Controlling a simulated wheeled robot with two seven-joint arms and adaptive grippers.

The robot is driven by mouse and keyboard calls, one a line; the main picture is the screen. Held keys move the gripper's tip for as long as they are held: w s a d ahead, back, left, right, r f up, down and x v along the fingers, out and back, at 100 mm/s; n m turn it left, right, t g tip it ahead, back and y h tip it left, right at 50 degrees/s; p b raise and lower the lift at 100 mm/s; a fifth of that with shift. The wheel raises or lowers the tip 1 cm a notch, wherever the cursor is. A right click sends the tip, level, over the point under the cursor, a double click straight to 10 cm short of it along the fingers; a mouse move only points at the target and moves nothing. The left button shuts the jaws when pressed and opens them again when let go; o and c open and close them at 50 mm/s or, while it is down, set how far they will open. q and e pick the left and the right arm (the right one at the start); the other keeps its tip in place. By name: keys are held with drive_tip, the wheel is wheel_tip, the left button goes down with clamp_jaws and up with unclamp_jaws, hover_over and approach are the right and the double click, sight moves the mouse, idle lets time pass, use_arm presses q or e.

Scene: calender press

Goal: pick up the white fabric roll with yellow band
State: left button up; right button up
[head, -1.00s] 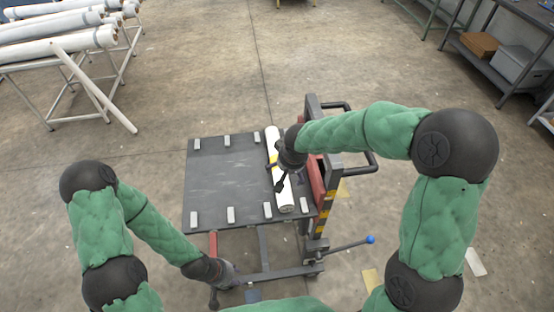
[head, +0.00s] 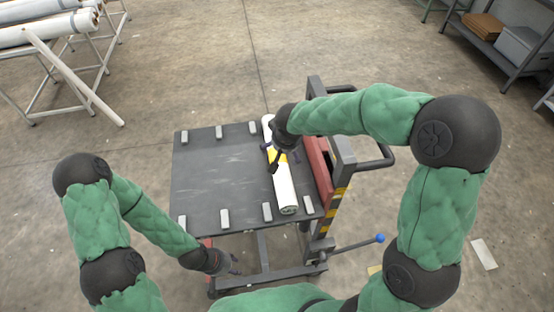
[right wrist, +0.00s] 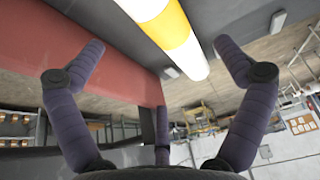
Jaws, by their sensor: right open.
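The white fabric roll (head: 284,192) with a yellow band lies lengthwise along the right side of a dark platform (head: 215,175) in the head view. My right gripper (head: 271,158) is over the roll near its band and hides part of it. In the right wrist view, the roll (right wrist: 191,57) and its yellow band (right wrist: 165,25) show between the spread fingers of my right gripper (right wrist: 160,50), which is open and holds nothing. My left gripper (head: 236,267) is low at the platform's near edge, away from the roll; its fingers are too small to judge.
The platform is a cart with small light blocks along its edges. Its upright frame (head: 340,165), with a handle (head: 384,155) and a blue-knobbed lever (head: 379,238), stands right of the roll. A rack of white rolls (head: 45,30) is at back left, shelving (head: 510,60) at back right.

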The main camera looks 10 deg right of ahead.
sight(282, 155)
drive_tip(key=b+x, duration=0.1)
drive_tip(key=x, duration=0.4)
drive_tip(key=shift+d+b+x, duration=0.15)
drive_tip(key=shift+b+x, duration=0.2)
drive_tip(key=shift+x, duration=0.95)
drive_tip(key=shift+d+b+x, duration=0.1)
drive_tip(key=shift+b+x, duration=0.25)
drive_tip(key=shift+x, duration=1)
drive_tip(key=shift+s, duration=0.1)
drive_tip(key=c, duration=1.4)
